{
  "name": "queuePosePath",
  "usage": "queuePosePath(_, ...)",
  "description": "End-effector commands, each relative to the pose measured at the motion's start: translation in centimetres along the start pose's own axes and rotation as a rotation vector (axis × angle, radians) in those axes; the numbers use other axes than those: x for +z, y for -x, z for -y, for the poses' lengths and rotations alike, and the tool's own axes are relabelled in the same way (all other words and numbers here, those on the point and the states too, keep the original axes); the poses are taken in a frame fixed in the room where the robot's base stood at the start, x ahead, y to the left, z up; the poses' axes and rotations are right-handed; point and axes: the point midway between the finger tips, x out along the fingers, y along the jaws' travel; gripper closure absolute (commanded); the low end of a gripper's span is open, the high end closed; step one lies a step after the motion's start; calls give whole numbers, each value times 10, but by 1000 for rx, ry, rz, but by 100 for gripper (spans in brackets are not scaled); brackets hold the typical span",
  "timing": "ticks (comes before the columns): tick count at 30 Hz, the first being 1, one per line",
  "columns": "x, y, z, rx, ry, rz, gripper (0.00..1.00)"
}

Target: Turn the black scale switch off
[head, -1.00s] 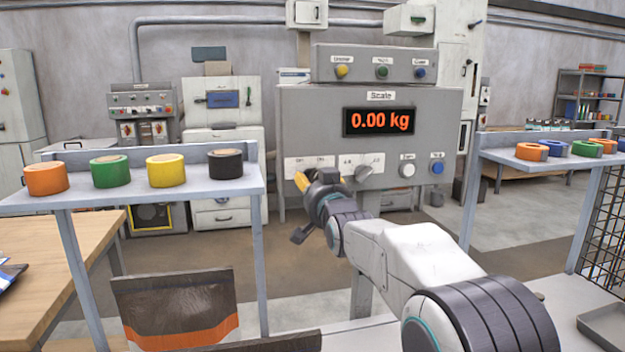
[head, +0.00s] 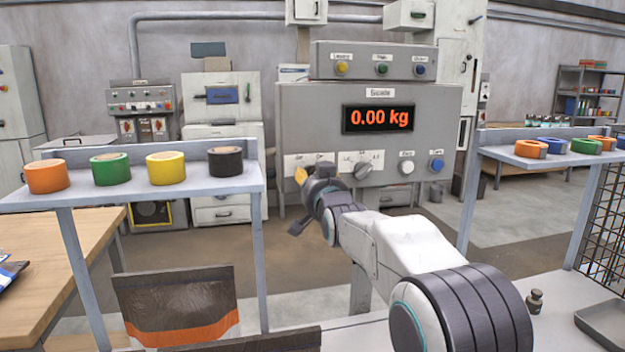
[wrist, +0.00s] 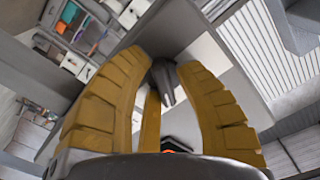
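The grey scale box (head: 450,115) stands ahead, and its display (head: 378,119) reads 0.00 kg in orange. Two white label plates sit low on its front. A grey knob (head: 363,170) shows on the right plate. My gripper (head: 302,175) is in front of the left plate (head: 293,160), hiding part of it; I cannot make out the black switch there. In the wrist view my yellow fingers (wrist: 163,68) are spread, with a dark grey tapered part (wrist: 163,82) showing between their tips. I cannot tell whether they touch it.
A white button (head: 406,168) and a blue button (head: 436,166) are right of the knob. A shelf (head: 130,197) with tape rolls stands left, another shelf (head: 530,160) right. A small metal weight (head: 535,300) and a grey tray (head: 604,322) are at lower right.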

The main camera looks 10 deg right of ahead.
Motion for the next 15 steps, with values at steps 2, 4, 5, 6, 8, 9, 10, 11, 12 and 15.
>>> queuePosePath(2,0,0,-1,2,0,1,89)
queuePosePath(4,1,0,-1,2,0,1,95)
queuePosePath(5,1,0,-1,2,0,1,98)
queuePosePath(6,1,0,-1,2,0,1,100)
queuePosePath(8,1,0,-1,2,0,1,100)
queuePosePath(9,0,0,-1,2,0,1,100)
queuePosePath(10,0,0,-1,2,0,1,100)
queuePosePath(11,0,0,-1,2,0,1,100)
queuePosePath(12,0,0,-1,1,0,0,100)
queuePosePath(15,1,0,-1,1,5,-1,100)
